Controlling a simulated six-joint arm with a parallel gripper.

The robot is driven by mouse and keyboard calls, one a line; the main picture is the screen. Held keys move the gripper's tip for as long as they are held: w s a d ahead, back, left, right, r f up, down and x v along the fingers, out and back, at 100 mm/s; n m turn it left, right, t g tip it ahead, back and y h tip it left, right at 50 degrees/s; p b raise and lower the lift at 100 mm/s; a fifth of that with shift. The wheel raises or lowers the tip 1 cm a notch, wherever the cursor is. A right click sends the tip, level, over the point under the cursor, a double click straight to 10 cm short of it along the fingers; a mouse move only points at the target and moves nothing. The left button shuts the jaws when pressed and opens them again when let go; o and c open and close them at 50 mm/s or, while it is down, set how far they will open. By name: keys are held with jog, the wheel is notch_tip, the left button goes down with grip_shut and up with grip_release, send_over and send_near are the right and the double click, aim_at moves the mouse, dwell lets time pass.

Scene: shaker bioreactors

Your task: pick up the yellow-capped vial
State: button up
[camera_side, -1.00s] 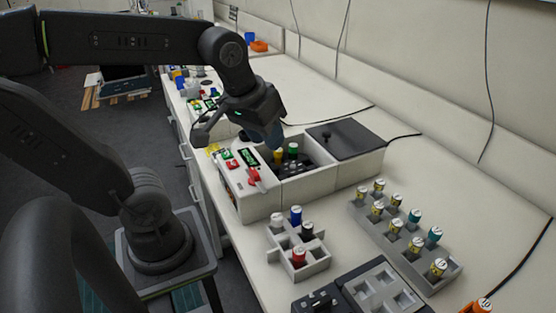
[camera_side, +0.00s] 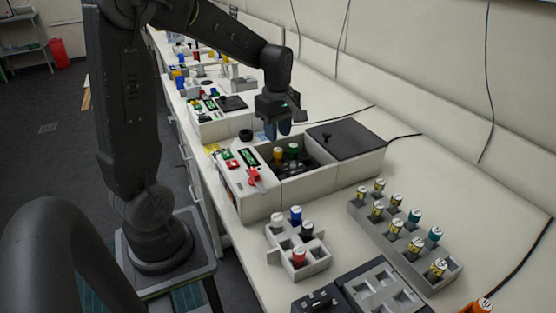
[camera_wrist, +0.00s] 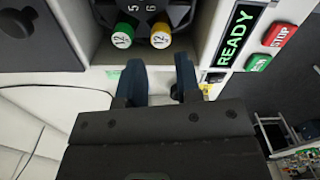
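The yellow-capped vial (camera_side: 278,155) stands in the open well of the white shaker (camera_side: 283,194), beside a green-capped vial (camera_side: 293,150). In the wrist view the yellow cap (camera_wrist: 160,36), marked 12, sits under slot number 6, and the green cap (camera_wrist: 124,35) is to its left under number 5. My gripper (camera_wrist: 161,74) is open and empty, its two dark fingers spread apart. The yellow cap lies ahead of the gap between them, apart from both. In the side view my gripper (camera_side: 278,128) hangs just behind and above the vials.
The shaker's dark lid (camera_side: 345,139) is slid to the right. Its READY display (camera_wrist: 241,32) and red STOP button (camera_wrist: 279,35) lie beside the well. A small vial rack (camera_side: 314,262) and a longer rack (camera_side: 440,282) stand in front. Bench right of the lid is clear.

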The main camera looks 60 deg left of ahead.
aim_at(278, 149)
jog(key=shift+s+d+f, duration=0.1)
jog(key=shift+f, duration=1.65)
jog(key=shift+d+f, duration=0.1)
jog(key=shift+f, duration=1.6)
jog(key=shift+c, duration=0.3)
jog(key=c, duration=0.3)
